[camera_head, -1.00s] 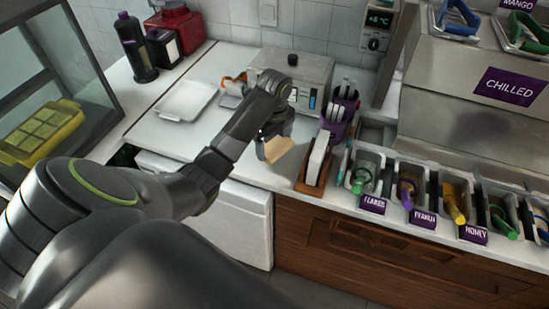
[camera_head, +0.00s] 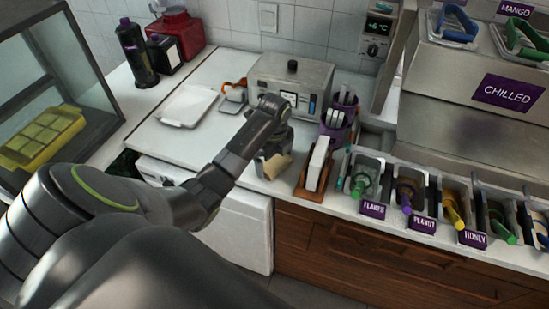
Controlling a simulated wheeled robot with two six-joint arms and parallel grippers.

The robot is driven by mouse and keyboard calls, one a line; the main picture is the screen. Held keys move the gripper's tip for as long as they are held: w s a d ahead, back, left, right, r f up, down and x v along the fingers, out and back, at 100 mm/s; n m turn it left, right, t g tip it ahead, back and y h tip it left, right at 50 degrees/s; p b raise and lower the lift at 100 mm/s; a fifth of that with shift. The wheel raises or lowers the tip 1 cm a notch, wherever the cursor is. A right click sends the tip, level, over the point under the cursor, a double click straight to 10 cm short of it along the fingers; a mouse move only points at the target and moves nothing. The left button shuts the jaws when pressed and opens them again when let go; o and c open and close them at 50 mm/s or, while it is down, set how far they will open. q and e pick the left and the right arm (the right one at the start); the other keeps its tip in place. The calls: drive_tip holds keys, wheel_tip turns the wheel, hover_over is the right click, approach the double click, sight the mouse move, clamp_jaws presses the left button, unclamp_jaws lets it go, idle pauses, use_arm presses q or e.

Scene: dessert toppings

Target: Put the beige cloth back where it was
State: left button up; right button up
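The beige cloth (camera_head: 277,167) is at the counter's front part, left of the wooden napkin holder. It hangs below my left gripper (camera_head: 268,154), which is shut on its upper part. The fingertips are partly hidden by the gripper body and wrist. I cannot tell whether the cloth's lower edge touches the counter. My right gripper is not in view.
The wooden holder with white napkins (camera_head: 317,165) stands close on the right. Behind are a steel appliance (camera_head: 290,78) and a purple cutlery cup (camera_head: 337,127). A white tray (camera_head: 187,106) lies at left. Topping tubs (camera_head: 366,178) line the right. The counter between tray and gripper is clear.

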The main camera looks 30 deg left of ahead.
sight(275, 161)
use_arm(q)
wheel_tip(275, 161, up, 5)
drive_tip(key=shift+w+r+b, duration=0.1)
drive_tip(key=shift+r+b, duration=0.1)
drive_tip(key=shift+b, duration=0.1)
wheel_tip(275, 161, up, 7)
drive_tip(key=p, duration=0.7)
